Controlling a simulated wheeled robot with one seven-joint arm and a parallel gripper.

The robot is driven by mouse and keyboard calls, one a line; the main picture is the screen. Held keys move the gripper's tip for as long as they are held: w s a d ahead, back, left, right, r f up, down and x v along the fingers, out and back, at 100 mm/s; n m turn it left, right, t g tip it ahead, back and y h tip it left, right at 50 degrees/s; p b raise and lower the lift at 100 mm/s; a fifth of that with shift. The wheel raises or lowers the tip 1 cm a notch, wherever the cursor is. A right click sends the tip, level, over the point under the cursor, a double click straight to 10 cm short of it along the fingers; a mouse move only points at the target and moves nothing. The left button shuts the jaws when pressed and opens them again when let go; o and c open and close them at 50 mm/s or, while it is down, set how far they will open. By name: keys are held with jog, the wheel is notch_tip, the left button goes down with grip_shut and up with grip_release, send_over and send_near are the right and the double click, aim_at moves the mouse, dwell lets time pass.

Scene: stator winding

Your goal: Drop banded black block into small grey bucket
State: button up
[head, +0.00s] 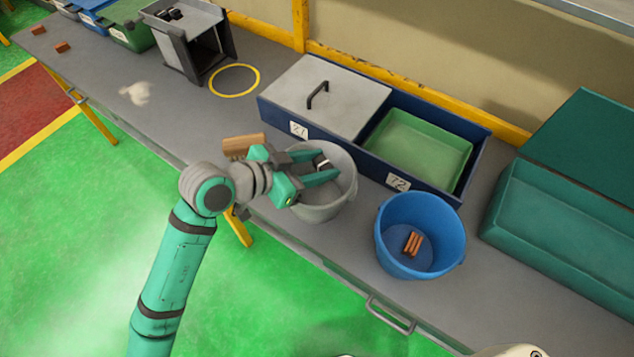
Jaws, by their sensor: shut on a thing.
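My gripper (325,170) is over the mouth of the small grey bucket (322,212), its fingers pointing right. It is shut on a small dark block with a pale band, the banded black block (321,163), of which only a little shows between the fingers. The block appears to be at or just above the rim level; its exact height is hard to tell. The grey bucket stands upright on the grey bench, and my gripper hides part of its left rim and inside.
A blue bucket (384,243) with several orange-brown pieces stands to the right. Behind is a blue two-part box (350,144) with a grey lid and a green tray (418,150). A wooden block (243,145) lies left, near my wrist. A teal case (560,230) is far right.

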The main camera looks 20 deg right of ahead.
jog(key=o, duration=1.1)
jog(key=shift+a, duration=0.1)
jog(key=v, duration=1)
jog(key=shift+s+a+r, duration=0.1)
jog(key=shift+a, duration=0.2)
